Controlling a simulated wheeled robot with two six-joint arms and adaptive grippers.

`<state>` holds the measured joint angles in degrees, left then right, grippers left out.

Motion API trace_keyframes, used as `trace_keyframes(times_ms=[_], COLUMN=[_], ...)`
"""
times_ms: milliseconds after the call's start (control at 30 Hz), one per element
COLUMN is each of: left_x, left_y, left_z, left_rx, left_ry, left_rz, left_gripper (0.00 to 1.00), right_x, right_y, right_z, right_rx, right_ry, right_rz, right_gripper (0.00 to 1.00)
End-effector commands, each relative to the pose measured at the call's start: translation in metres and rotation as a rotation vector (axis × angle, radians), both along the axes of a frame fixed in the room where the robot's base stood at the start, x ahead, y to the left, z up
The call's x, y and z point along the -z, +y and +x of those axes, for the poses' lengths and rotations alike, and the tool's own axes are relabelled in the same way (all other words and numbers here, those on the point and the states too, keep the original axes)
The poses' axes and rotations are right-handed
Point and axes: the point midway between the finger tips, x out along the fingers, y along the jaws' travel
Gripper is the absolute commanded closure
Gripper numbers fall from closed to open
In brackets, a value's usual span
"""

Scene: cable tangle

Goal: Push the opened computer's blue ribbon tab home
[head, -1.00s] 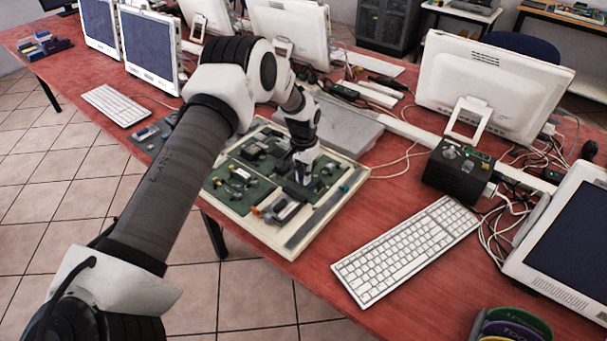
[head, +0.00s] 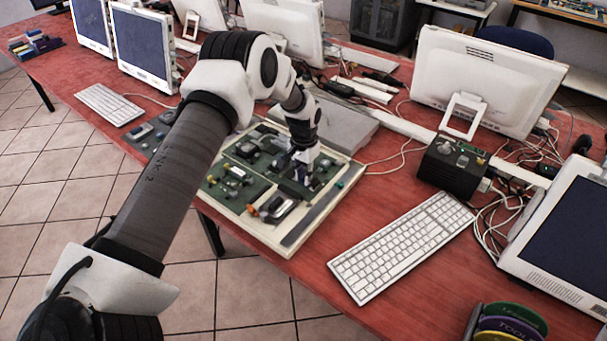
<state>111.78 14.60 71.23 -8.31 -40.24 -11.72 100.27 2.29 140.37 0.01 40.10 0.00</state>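The opened computer (head: 262,236) lies on the red table as a shallow cream-coloured case with green boards inside. My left gripper (head: 303,179) points down over the right part of the boards, at or just above their surface. Its fingers are small and dark here, and I cannot tell whether they are open or shut. The blue ribbon tab cannot be made out for certain; a small blue spot (head: 339,184) shows near the case's right edge, just right of the gripper. My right gripper is not in view.
A white keyboard (head: 402,246) lies right of the case, with a black box (head: 450,172) behind it. Monitors (head: 487,80) and cables stand along the back. A grey slab (head: 335,126) lies behind the case. Bare red table (head: 330,232) separates case and keyboard.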

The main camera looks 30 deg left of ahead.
Motion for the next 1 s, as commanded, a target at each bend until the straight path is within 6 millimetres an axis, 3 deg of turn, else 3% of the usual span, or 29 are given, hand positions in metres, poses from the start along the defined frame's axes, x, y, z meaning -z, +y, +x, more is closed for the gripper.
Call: trace_keyframes(times_ms=[167, 500, 667, 1000], left_x=[-0.025, -0.105, -0.118, -0.118], left_y=[0.000, -0.001, -0.001, -0.001], left_z=[0.001, 0.002, 0.001, 0.001], left_rx=[0.001, 0.001, 0.001, 0.001], left_ry=[-0.003, -0.001, 0.002, 0.002], left_rz=[0.000, 0.001, 0.000, 0.000], left_gripper=[0.79, 0.79, 0.79, 0.79], right_x=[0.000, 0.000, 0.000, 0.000], right_y=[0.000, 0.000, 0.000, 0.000], right_z=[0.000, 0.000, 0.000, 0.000], right_rx=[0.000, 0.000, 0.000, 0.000], right_ry=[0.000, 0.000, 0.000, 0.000], right_rz=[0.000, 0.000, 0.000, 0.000], right_gripper=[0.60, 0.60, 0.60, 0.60])
